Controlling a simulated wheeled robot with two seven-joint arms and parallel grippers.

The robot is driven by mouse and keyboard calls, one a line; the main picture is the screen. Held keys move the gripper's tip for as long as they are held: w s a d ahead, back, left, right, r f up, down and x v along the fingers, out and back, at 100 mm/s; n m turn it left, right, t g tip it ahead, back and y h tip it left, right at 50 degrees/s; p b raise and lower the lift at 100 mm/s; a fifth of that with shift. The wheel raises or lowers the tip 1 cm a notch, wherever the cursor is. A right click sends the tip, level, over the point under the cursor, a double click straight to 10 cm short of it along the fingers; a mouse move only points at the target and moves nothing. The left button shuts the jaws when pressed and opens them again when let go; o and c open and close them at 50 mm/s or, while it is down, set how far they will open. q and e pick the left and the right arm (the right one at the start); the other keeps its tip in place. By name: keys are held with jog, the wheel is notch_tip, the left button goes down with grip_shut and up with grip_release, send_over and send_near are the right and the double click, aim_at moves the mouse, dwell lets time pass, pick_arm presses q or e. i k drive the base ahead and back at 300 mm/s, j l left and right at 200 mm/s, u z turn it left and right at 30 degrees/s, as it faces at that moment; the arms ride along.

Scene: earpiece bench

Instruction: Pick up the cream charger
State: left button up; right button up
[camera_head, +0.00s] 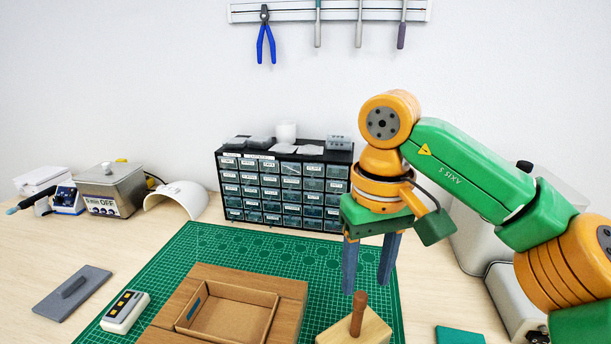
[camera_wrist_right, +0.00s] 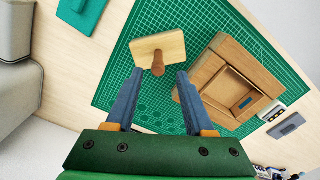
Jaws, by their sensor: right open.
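The cream charger (camera_head: 125,312) is a small pale block with a dark top strip and yellow marks. It lies at the front left of the head view, by the left edge of the green mat, and shows at the right of the right wrist view (camera_wrist_right: 272,113). My right gripper (camera_head: 368,284) is open and empty, pointing down above the mat, well to the right of the charger. Its two blue-grey fingers (camera_wrist_right: 160,78) are apart in the right wrist view. My left gripper is not in view.
An open cardboard box (camera_head: 236,288) on a wooden board stands between charger and gripper. A wooden block with an upright handle (camera_head: 357,312) stands just below the gripper. A grey handled plate (camera_head: 72,292) lies left of the charger. A drawer cabinet (camera_head: 284,188) stands behind.

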aim_at(123, 314)
jog(key=k, duration=1.45)
